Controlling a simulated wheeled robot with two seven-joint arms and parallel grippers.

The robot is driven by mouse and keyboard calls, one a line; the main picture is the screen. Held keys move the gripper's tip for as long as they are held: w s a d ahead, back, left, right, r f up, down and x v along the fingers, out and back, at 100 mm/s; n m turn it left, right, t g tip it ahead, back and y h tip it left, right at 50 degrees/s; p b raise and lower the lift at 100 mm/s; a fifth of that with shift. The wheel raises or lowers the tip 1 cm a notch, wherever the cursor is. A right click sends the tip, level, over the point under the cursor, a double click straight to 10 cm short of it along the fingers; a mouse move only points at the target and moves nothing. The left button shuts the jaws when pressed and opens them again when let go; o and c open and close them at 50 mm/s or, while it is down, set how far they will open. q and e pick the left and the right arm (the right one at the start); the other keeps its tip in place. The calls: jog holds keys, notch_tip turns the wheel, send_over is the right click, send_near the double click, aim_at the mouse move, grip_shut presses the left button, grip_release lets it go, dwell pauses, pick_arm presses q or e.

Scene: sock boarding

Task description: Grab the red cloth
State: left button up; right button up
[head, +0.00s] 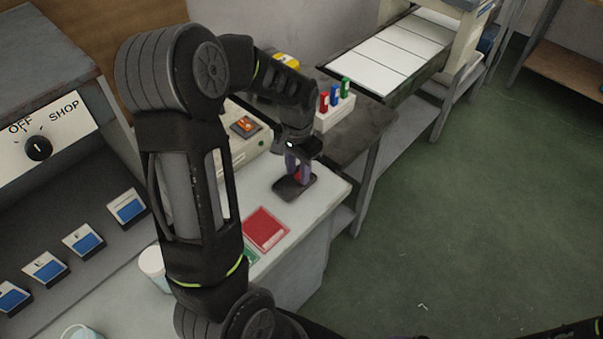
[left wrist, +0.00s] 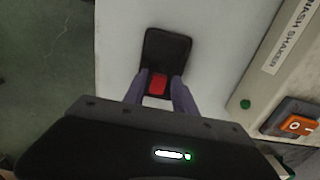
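The red cloth (left wrist: 157,85) is a small bright red piece on a dark tray (left wrist: 166,45) on the light bench top. In the head view the cloth (head: 299,176) shows as a bit of red low between my left gripper's fingers, and the tray (head: 287,190) lies under them. My left gripper (left wrist: 158,80) points down at the tray, with its two purple fingers apart, one on each side of the cloth. Whether the fingers touch the cloth cannot be told. My right gripper is out of view; only a dark part of my right arm shows at the lower right.
A white rack (head: 335,115) with red, blue and green items stands behind. Green floor lies open to the right.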

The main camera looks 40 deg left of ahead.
pick_arm(q)
jog(key=shift+f, duration=0.55)
jog(key=shift+c, duration=0.4)
grip_shut()
